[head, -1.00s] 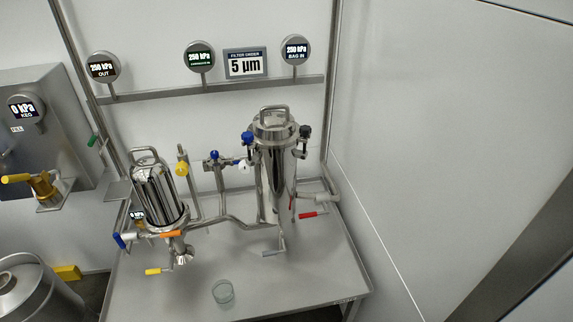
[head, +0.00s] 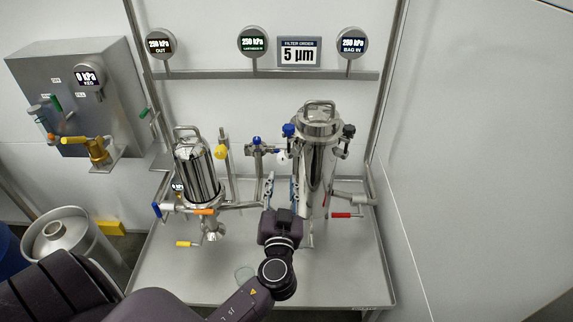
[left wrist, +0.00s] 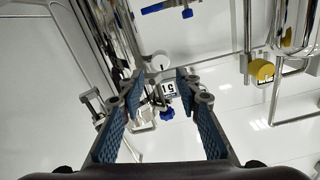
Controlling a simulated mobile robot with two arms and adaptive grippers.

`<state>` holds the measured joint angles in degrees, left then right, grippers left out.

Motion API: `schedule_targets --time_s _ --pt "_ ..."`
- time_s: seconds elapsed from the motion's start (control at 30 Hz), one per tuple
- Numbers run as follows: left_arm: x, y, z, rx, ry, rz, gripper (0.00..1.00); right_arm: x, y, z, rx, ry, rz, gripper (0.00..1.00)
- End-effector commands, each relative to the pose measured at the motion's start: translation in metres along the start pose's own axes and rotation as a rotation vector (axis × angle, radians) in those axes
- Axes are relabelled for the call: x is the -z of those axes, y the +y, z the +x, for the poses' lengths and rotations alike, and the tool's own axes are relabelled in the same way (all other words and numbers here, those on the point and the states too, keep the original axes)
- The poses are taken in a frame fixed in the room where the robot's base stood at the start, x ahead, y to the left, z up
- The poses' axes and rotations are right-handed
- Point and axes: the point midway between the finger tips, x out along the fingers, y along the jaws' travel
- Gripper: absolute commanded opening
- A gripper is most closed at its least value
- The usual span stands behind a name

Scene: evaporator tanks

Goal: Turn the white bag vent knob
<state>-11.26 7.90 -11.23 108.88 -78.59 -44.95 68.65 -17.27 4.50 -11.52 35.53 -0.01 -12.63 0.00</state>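The white bag vent knob (head: 282,155) is a small white round knob on the left side of the tall steel bag filter housing (head: 317,170), just below a blue knob (head: 288,131). My left gripper (head: 281,182) is in front of the housing's left side, its fingers pointing up and away, with the tips just below the white knob in the picture. In the left wrist view the gripper (left wrist: 160,90) is open with nothing between its fingers. A pale round knob (left wrist: 161,62), likely the white one, shows beyond the fingertips. My right gripper is out of view.
A shorter steel filter (head: 197,170) with a yellow knob (head: 220,152) stands to the left. A black knob (head: 348,131) and a red-handled valve (head: 342,215) are on the right. The tray's front right is clear.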

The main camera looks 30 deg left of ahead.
Motion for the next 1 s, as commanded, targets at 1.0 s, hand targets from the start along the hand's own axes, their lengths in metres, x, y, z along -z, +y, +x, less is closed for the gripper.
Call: schedule_targets --time_s 1.0 --pt "-0.002 0.0 0.071 0.0 -0.004 0.001 0.16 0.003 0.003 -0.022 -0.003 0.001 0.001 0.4"
